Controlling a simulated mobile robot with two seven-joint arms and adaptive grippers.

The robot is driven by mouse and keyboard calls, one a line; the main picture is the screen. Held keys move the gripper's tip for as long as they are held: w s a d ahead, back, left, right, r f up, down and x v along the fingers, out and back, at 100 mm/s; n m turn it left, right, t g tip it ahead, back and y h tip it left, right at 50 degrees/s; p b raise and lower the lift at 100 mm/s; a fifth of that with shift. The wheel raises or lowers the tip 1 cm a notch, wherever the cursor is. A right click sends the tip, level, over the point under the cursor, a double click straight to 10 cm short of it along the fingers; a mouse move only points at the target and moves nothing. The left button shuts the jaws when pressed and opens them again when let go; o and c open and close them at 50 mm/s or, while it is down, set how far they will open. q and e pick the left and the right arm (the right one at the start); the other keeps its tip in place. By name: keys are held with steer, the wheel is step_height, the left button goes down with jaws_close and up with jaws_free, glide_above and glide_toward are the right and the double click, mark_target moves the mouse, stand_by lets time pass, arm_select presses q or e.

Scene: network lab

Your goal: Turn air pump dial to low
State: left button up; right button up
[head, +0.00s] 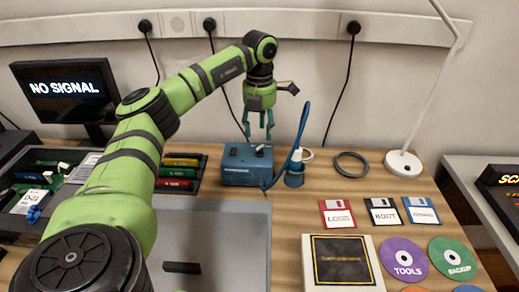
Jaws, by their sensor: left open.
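The air pump (243,170) is a blue box on the wooden bench, near the back and centre of the head view. Small dark knobs (259,149) show on its top; I cannot read their settings. A blue hose rises at its right side beside a blue cylindrical piece (295,175). My left gripper (257,136) points down just above and behind the pump's top. Its fingers are apart, with nothing seen between them. I cannot tell whether a fingertip touches a knob. My right gripper is not in view.
A monitor (66,90) stands at the back left. A cable coil (351,164), a lamp base (403,164), floppy disks (383,212) and discs (403,258) lie to the right.

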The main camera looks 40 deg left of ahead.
mark_target(259, 151)
arm_select(q)
steer(key=shift+f+p, duration=0.4)
steer(key=shift+f, duration=2.8)
